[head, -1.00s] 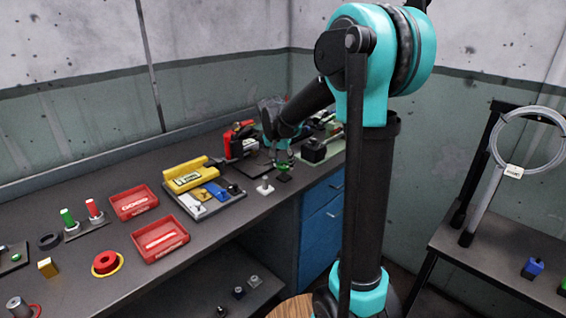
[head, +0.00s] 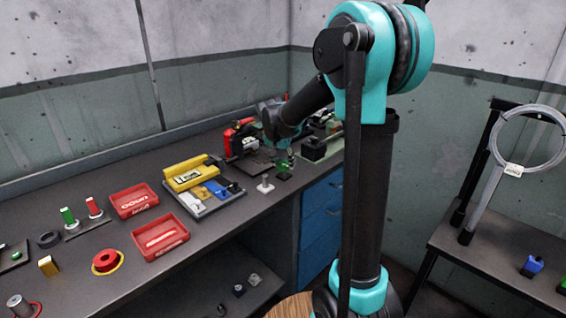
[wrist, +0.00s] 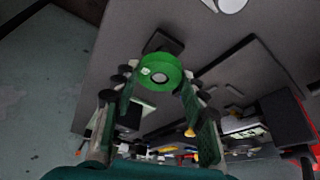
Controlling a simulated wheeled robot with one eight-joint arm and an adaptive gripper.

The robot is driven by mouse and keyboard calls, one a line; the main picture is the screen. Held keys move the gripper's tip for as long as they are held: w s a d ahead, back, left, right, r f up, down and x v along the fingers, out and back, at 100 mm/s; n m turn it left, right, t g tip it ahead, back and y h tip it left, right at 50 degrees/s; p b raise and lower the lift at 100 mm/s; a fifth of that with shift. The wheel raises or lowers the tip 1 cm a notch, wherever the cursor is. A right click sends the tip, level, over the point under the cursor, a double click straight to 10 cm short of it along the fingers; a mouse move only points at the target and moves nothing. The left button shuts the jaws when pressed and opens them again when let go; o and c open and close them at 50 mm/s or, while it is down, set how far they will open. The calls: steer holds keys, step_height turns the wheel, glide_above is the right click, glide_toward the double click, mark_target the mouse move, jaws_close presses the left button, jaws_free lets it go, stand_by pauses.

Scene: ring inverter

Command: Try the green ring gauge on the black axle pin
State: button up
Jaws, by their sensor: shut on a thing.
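The green ring gauge (wrist: 172,68) is between my fingertips in the wrist view, and my gripper (wrist: 158,80) is shut on it. Its hole shows a pale grey patch. A dark square base (wrist: 157,40) shows partly behind the ring's far edge. In the head view my gripper (head: 283,156) is low over the bench near its front edge, with the green ring (head: 284,164) small at its tip. A black base (head: 284,176) stands directly below the ring there. The black pin itself is not clear, and I cannot tell whether the ring is around it.
A white pin on a base (head: 265,186) stands close to the left. A grey tray with yellow and blue parts (head: 214,205) lies further left, then two red bins (head: 160,238). A red tool (head: 231,140) and dark blocks are behind. The bench's front edge is close.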

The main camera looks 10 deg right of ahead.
stand_by(0.6)
step_height(320, 180, up, 6)
steer(key=shift+r, duration=0.25)
stand_by(1.3)
